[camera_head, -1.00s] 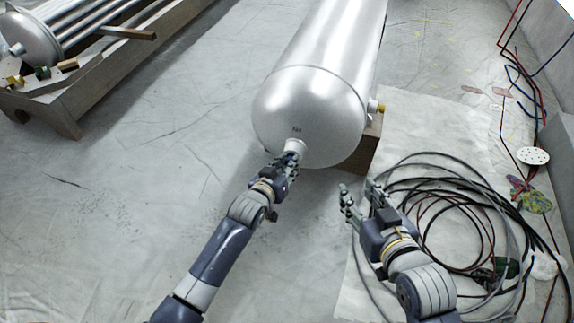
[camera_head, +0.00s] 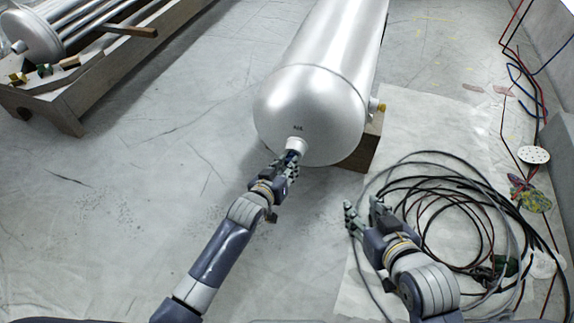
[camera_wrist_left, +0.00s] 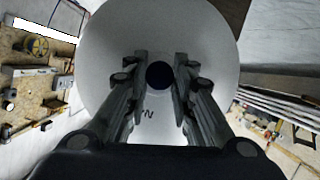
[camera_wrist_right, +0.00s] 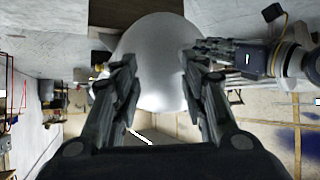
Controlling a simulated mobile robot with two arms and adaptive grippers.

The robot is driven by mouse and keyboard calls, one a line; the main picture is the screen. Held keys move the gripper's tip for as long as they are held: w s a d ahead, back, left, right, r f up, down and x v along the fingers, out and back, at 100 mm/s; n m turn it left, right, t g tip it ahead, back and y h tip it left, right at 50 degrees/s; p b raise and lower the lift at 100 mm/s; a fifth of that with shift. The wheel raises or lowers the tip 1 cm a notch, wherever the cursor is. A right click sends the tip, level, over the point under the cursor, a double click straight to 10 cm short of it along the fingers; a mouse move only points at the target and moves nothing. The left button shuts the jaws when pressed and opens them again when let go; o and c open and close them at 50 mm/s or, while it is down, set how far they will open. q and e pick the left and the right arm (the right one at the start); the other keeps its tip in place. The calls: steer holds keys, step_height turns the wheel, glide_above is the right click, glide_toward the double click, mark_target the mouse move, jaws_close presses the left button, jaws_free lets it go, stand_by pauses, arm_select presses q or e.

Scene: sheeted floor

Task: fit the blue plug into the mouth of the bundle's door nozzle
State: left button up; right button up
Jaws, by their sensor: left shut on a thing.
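A large silver vessel (camera_head: 312,100) lies with its domed end toward me. A short pale nozzle (camera_head: 296,144) sticks out of that dome, under a small dark label. My left gripper (camera_head: 286,165) is at this nozzle, shut on the blue plug (camera_head: 291,156), which looks dark and is mostly covered by the fingers. In the left wrist view the plug is a dark round disc (camera_wrist_left: 159,75) between the fingers, in front of the pale dome. I cannot tell whether it sits inside the mouth or just touches it. My right gripper (camera_head: 362,207) is open and empty, right of the dome.
A tube bundle (camera_head: 72,22) with a round end and its own small nozzle (camera_head: 18,47) rests on a wooden stand (camera_head: 70,95) at upper left. Coiled cables (camera_head: 450,215) lie right of my right gripper. A wooden block (camera_head: 370,140) supports the vessel.

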arm_select(q)
steer(key=shift+s+a+p, duration=0.25)
steer(key=shift+s+p, duration=0.4)
steer(key=shift+s, duration=0.2)
steer(key=shift+s+a+p, duration=0.25)
steer(key=shift+s+p, duration=0.4)
steer(key=shift+s, duration=0.15)
arm_select(e)
steer(key=s+d+f+g+h, duration=0.1)
steer(key=s+d+f+g, duration=0.1)
steer(key=s, duration=0.4)
steer(key=s+d+f+g, duration=0.2)
steer(key=s+f+g, duration=0.2)
steer(key=s+g, duration=0.1)
steer(key=shift+s+f+h, duration=0.3)
steer(key=shift+s+h, duration=0.1)
steer(key=shift+s, duration=0.3)
